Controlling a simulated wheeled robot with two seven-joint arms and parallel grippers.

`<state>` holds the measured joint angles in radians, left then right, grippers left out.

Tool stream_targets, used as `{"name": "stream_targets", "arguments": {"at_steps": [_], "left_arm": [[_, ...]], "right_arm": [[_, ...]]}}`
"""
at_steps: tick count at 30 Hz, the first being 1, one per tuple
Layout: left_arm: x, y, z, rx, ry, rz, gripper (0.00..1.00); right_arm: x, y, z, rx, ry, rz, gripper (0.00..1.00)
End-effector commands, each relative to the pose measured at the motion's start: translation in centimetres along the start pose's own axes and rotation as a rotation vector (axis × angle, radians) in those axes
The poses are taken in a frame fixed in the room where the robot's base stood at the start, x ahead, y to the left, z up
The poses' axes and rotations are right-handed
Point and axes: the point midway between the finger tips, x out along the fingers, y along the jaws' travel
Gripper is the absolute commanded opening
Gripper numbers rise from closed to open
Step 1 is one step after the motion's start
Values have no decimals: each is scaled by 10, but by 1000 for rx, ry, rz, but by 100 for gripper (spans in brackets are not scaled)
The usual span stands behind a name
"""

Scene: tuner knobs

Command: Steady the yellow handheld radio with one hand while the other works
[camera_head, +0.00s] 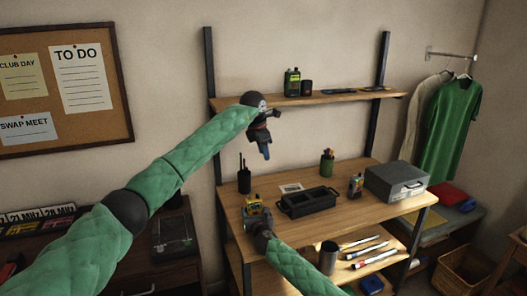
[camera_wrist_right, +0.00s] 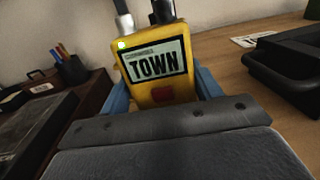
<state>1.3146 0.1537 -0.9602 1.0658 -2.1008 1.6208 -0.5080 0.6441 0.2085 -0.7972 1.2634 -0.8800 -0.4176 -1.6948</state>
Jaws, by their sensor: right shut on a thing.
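The yellow radio (camera_wrist_right: 150,92) stands upright in the right wrist view. Its screen reads TOWN, a green light glows at its upper left and a red button sits below the screen. A grey post and a black post rise from its top. My right gripper (camera_wrist_right: 162,88) is shut on it, a blue finger at each side. In the head view the radio (camera_head: 253,204) is small at the table's left front. My left gripper (camera_head: 265,151) hangs in the air above and behind it, blue fingertips pointing down, touching nothing visible. Its finger gap cannot be made out.
A black tray (camera_head: 309,203) lies right of the radio, with a card (camera_head: 290,188) behind it. A black handheld radio (camera_head: 244,180) stands at the back left. Another small colourful device (camera_head: 356,187) and a grey metal box (camera_head: 397,182) are to the right. A shelf (camera_head: 330,98) spans above.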

Motion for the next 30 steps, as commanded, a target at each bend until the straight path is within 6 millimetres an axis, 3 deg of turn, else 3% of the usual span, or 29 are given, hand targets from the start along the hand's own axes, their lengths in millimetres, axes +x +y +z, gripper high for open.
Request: {"name": "stream_targets", "arguments": {"at_steps": [3,4,8,20,30], "left_arm": [[0,0,0,0,0,0,37],[0,0,0,0,0,0,37],[0,0,0,-1,0,0,37],[0,0,0,-1,0,0,37],[0,0,0,-1,0,0,37]], "right_arm": [[-1,0,-3,0,3,0,32],[-1,0,-3,0,3,0,65],[0,0,-2,0,2,0,89],[-7,0,-1,-1,0,1,89],[-64,0,-2,-1,2,2,89]]}}
